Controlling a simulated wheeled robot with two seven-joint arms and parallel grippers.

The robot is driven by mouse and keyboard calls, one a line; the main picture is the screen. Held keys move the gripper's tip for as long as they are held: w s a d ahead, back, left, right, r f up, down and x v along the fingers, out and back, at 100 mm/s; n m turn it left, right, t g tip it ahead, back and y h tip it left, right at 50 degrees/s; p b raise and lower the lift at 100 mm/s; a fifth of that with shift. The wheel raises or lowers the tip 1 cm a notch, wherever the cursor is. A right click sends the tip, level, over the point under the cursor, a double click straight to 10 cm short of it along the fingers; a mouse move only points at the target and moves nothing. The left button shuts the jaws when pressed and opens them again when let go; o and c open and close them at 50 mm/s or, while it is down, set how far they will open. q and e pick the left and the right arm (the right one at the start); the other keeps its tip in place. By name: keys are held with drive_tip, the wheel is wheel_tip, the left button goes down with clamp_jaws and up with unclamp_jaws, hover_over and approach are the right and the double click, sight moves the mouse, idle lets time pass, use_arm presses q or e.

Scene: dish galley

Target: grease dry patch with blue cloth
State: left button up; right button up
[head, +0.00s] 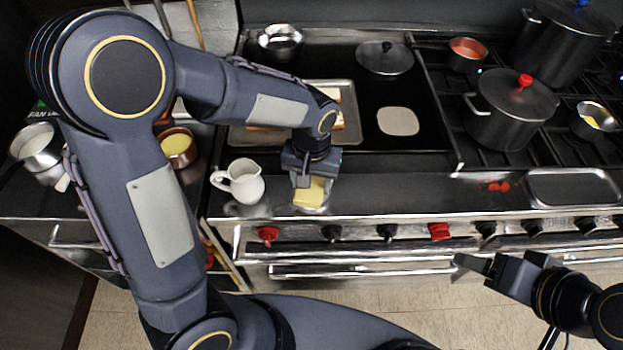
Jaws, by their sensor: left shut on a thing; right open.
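A pale rounded patch (398,121) lies on the black griddle (352,84). My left gripper (309,181) points down over the steel front ledge and is shut on a yellow butter-like block (309,194). The block is at the ledge, in front of the griddle; I cannot tell whether it is lifted. The patch is behind and to the right of this gripper, apart from it. I see no blue cloth in this view. My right gripper (474,264) is open and empty at the lower right, in front of the oven doors.
A white jug (241,182) stands just left of the block. A tray with bread-like pieces (339,94) lies behind my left forearm. A lid (384,57) sits behind the patch. Pots, including a red-knobbed one (511,107), stand on the right burners.

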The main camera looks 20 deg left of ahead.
idle(0.3)
use_arm(q)
drive_tip(key=shift+r+p, duration=2.85)
drive_tip(key=shift+r, duration=0.65)
drive_tip(key=shift+s+f, duration=0.1)
